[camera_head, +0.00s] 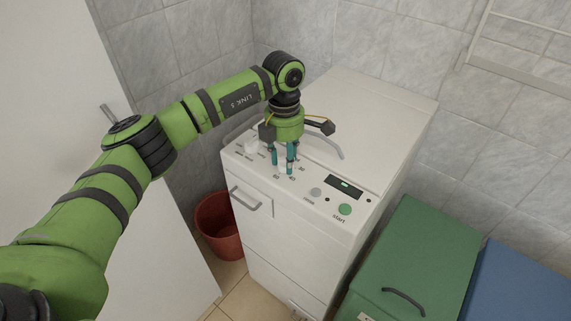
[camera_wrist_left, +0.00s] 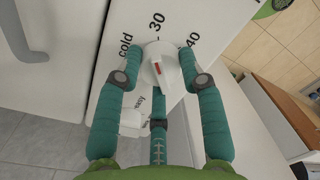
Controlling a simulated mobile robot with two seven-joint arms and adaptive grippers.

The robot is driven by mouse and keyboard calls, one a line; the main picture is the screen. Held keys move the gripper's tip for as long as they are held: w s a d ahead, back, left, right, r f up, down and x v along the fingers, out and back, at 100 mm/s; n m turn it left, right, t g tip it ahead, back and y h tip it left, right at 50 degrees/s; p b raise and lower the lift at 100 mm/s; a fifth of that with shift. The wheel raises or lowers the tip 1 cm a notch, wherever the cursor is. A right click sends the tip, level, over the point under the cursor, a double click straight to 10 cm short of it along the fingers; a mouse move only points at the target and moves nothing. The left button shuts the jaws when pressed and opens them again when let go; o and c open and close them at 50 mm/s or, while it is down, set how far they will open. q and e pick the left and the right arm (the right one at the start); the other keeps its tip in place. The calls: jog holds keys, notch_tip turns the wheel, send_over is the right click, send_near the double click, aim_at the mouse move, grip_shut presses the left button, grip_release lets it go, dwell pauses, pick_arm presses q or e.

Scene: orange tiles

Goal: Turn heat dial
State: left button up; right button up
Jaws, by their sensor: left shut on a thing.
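The heat dial (camera_wrist_left: 160,66) is a white round knob with a raised grip and a red mark, on the sloped panel of a white washing machine (camera_head: 320,225). Labels cold, 30 and 40 show around it in the left wrist view; other labels are covered. My left gripper (camera_head: 284,163) reaches down onto the panel from above. Its teal fingers (camera_wrist_left: 160,82) are shut on the dial from several sides. In the head view the fingers mostly hide the dial. My right gripper is out of view.
Another white knob (camera_head: 251,146) is left of the fingers. A small display (camera_head: 345,187) and a green start button (camera_head: 345,209) are to the right. A red bucket (camera_head: 219,228) stands left of the machine. Green (camera_head: 425,250) and blue (camera_head: 520,285) bins stand at right.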

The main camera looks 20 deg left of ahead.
aim_at(285, 158)
pick_arm(q)
jog(key=shift+f+m+b, duration=0.15)
jog(key=shift+m+b, duration=0.5)
jog(key=shift+m, duration=0.45)
jog(key=o, duration=1.1)
jog(key=shift+o, duration=0.2)
notch_tip(285, 158, up, 12)
jog(key=shift+w+a, duration=0.15)
jog(key=shift+w, duration=0.2)
